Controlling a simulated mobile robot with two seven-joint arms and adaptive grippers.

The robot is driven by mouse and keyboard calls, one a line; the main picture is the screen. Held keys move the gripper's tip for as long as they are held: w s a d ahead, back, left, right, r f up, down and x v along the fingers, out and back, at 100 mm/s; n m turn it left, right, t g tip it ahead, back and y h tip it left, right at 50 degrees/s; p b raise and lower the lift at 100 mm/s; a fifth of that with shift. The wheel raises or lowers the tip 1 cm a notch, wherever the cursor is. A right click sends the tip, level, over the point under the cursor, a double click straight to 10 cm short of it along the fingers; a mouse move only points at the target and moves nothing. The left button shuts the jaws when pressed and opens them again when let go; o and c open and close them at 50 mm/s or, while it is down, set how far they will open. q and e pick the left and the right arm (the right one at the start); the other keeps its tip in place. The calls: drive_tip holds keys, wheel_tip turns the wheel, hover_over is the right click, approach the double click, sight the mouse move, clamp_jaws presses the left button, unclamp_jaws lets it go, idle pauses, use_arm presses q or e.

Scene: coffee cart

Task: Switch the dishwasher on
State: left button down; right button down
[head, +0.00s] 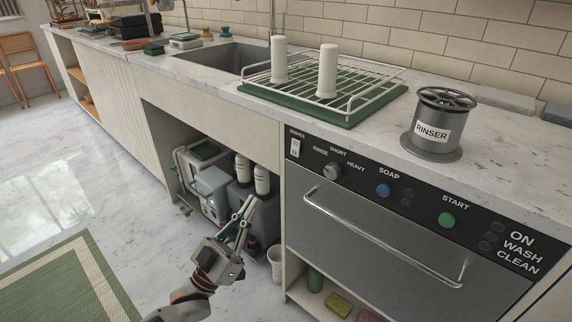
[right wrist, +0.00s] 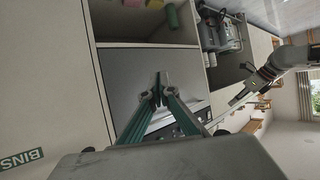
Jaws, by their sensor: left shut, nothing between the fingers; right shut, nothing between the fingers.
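The dishwasher (head: 375,230) is built in under the counter, its grey door closed behind a long bar handle. Its black panel carries a white rocker switch (head: 295,147) at the left end, a mode knob (head: 332,170), a blue SOAP button (head: 383,190) and a green START button (head: 447,220). The lamps (head: 491,235) beside ON, WASH and CLEAN look dark. My left gripper (head: 249,201) is shut and empty, left of the dishwasher before the open bay. My right gripper (right wrist: 160,88) is shut and empty in the right wrist view, before the grey dishwasher door (right wrist: 140,68).
The open bay (head: 205,150) holds a grey machine and white-topped bottles. A white cup (head: 275,262) stands by the dishwasher's lower left. On the counter are a green drying rack (head: 330,108) and a RINSER (head: 435,145). Floor is clear at left, with a green rug (head: 65,285).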

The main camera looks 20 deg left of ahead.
use_arm(q)
drive_tip(key=shift+w, duration=0.1)
approach(295, 150)
wheel_tip(295, 150, up, 4)
drive_tip(key=w, duration=0.1)
drive_tip(key=w+d+b, duration=0.1)
drive_tip(key=w, duration=0.1)
drive_tip(key=shift+w+d+f, duration=0.15)
drive_tip(key=shift+w+f, duration=0.1)
drive_tip(key=shift+f, duration=0.1)
drive_tip(key=shift+w+d, duration=0.1)
drive_tip(key=shift+w, duration=0.1)
drive_tip(key=shift+w+d+r+b, duration=0.1)
drive_tip(key=shift+w+r+b, duration=0.1)
drive_tip(key=shift+b, duration=0.1)
use_arm(e)
drive_tip(key=shift+w+a+r+t, duration=0.3)
drive_tip(key=shift+w+a+r, duration=0.2)
drive_tip(key=shift+r, duration=0.2)
use_arm(q)
drive_tip(key=shift+w, duration=0.1)
use_arm(e)
drive_tip(key=shift+s+f, duration=0.1)
drive_tip(key=shift+f, duration=0.05)
